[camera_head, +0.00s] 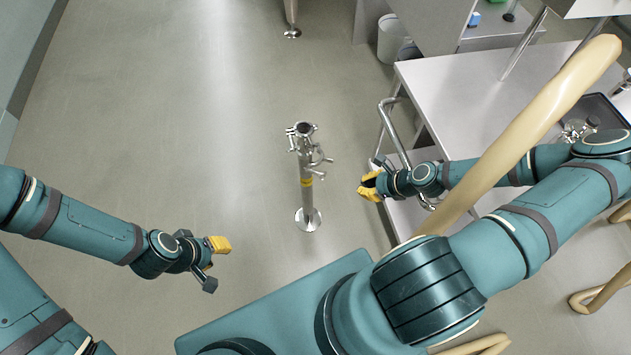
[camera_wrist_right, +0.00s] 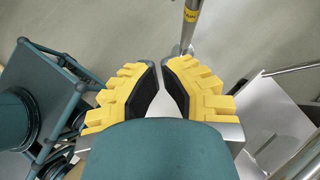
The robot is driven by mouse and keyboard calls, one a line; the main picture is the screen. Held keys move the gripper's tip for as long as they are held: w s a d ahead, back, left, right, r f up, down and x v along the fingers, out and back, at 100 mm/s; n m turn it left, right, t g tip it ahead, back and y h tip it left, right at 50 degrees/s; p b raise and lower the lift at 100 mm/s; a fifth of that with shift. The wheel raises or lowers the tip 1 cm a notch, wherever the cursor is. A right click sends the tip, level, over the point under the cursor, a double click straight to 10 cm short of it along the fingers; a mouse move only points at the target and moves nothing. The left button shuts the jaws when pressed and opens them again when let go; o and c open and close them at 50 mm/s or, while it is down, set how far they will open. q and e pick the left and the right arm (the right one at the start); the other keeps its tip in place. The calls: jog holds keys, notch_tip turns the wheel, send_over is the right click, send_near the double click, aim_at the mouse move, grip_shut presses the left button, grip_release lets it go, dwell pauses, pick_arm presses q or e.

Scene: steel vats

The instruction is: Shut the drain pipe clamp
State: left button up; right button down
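The drain pipe (camera_head: 307,195) is an upright steel post on a round floor flange, with a yellow band partway up. Metal clamp fittings (camera_head: 303,130) sit at its top, with small arms sticking out to the right; they are too small to tell whether the clamp is open. My right gripper (camera_head: 366,187) is to the right of the pipe, apart from it. In the right wrist view its yellow fingers (camera_wrist_right: 160,65) have a gap between them, empty; the lower pipe (camera_wrist_right: 190,25) shows beyond the tips. My left gripper (camera_head: 218,262) is low on the left, away from the pipe; its fingers show poorly.
A steel table (camera_head: 450,95) with a bent tubular rail (camera_head: 393,130) stands at the right. A thick beige hose (camera_head: 530,125) crosses in front of it. A bin (camera_head: 394,40) stands at the back. The floor around the pipe and to its left is clear.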

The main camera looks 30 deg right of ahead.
jog(key=r+b+x, duration=0.1)
jog(key=x, duration=0.5)
jog(key=w+a+r+b+x, duration=0.1)
jog(key=b+x, duration=0.1)
jog(key=x, duration=0.4)
jog(key=shift+w+a+f, duration=0.15)
jog(key=shift+w+f, duration=0.15)
jog(key=shift+w, duration=0.25)
jog(key=shift+a, duration=0.1)
jog(key=shift+w+a+m+p, duration=0.1)
jog(key=shift+a+m+p, duration=0.25)
jog(key=shift+a+m, duration=0.15)
